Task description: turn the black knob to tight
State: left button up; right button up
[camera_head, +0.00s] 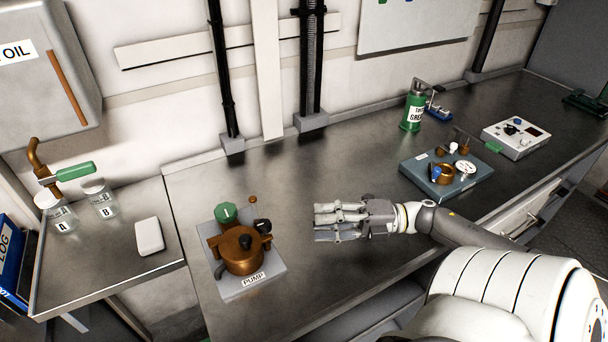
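The pump unit (225,285) sits on the metal bench at the left, a grey base labelled PUMP with a copper-coloured body (243,262). A round black knob (246,242) is on top of the copper body. A second black part (262,226) is at its back right, and a green knob (227,213) is at the back left. My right gripper (318,223) is to the right of the pump, apart from it, with fingers pointing left. Its fingers are spread and nothing is between them. My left gripper is out of view. I cannot read any tight mark.
A blue-grey gauge block (470,185), a green grease can (413,112) and a white control box (516,138) with a dark dial stand farther right. Jars A (58,214) and B (101,200) are on the left side table (100,265).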

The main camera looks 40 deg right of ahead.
jog(key=shift+s+d, duration=0.3)
jog(key=shift+d, duration=0.1)
jog(key=shift+c, duration=0.3)
